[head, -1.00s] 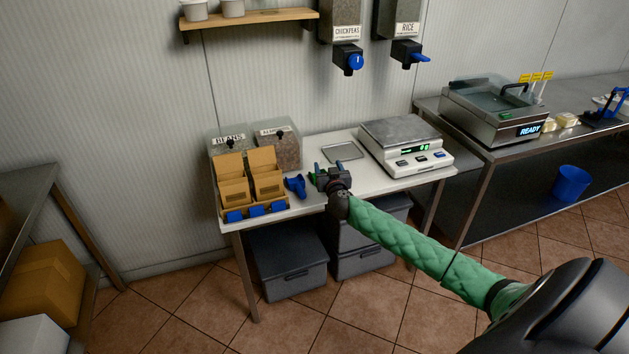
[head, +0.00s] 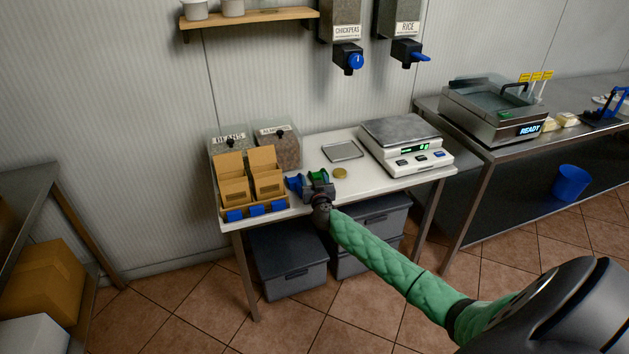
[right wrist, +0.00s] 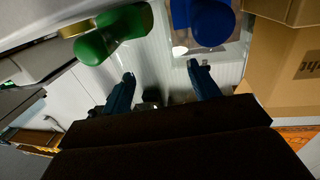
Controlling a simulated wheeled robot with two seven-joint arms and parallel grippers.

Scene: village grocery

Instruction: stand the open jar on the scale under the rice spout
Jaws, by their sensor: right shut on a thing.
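The scale (head: 402,130) stands on the right part of the white table with a bare metal platform and a lit green display. The rice spout (head: 408,50) with its blue lever hangs on the wall above it. My right gripper (head: 318,176) is at the table's front, left of the scale. In the right wrist view its fingers (right wrist: 160,74) stand apart, gripping something between them. It appears to be the clear jar, whose outline I can barely make out. A gold round lid (head: 340,173) lies on the table right of this gripper. My left gripper is not in view.
A blue scoop (head: 296,182) and a green scoop (head: 318,174) are close to the gripper. Cardboard boxes (head: 234,188) and bean bins (head: 277,150) fill the table's left. A flat metal tray (head: 343,150) lies behind the lid. The chickpeas spout (head: 349,58) hangs left of the rice one.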

